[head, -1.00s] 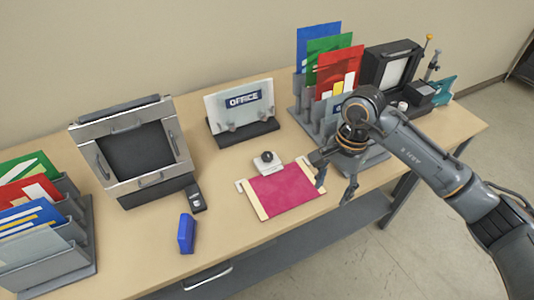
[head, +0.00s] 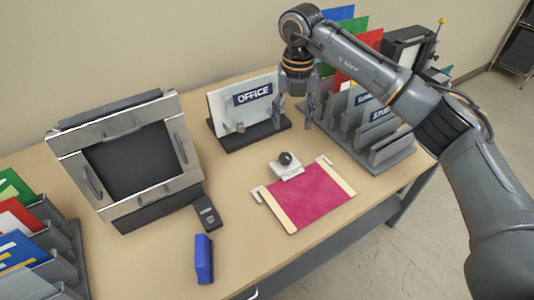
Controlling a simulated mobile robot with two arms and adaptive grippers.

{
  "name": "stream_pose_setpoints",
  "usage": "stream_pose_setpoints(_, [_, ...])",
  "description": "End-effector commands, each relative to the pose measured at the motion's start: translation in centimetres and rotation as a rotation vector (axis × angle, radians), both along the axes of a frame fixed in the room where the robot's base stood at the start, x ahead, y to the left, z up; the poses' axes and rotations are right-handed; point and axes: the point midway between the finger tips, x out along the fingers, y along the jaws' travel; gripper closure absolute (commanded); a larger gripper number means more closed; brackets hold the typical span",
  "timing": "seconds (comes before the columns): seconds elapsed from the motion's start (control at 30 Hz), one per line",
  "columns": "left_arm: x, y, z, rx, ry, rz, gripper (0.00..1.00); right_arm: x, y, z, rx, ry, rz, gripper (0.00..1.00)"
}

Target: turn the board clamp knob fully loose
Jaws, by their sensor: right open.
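A dark round knob (head: 286,158) sits on a small white clamp block (head: 288,174) at the back edge of a pink board (head: 310,197) with cream side strips. The board lies flat on the table. My right gripper (head: 294,108) is open and empty, fingers pointing down. In the picture it is above the knob, overlapping the right end of the OFFICE sign's stand; its exact height and distance are hard to tell. The knob is fully visible. My left gripper is out of view.
An OFFICE sign (head: 231,112) on a dark stand (head: 232,143) is behind the board. A framed dark panel (head: 128,163) stands at left, with a small black device (head: 207,212) and blue block (head: 204,259) nearby. A grey file rack (head: 390,153) stands at right.

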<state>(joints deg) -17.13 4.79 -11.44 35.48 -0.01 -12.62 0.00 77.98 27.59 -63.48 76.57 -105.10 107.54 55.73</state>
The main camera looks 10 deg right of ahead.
Motion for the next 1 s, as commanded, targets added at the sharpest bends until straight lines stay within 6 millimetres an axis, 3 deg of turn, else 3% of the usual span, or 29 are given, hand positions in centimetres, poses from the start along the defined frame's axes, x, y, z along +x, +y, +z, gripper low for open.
stream_pose_setpoints(0.13, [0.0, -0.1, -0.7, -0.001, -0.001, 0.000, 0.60, 0.7, -0.3, 0.3, -0.008, -0.010, -0.185, 0.44])
stream_pose_setpoints(0.37, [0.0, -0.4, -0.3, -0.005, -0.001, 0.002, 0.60, 0.7, -0.4, -0.8, -0.010, -0.008, -0.242, 0.44])
stream_pose_setpoints(0.8, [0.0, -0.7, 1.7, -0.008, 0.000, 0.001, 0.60, 0.7, -0.4, -9.5, -0.010, -0.007, -0.239, 0.44])
stream_pose_setpoints(1.0, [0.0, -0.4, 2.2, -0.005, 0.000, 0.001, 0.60, 0.7, -0.4, -12.3, -0.009, -0.009, -0.239, 0.44])
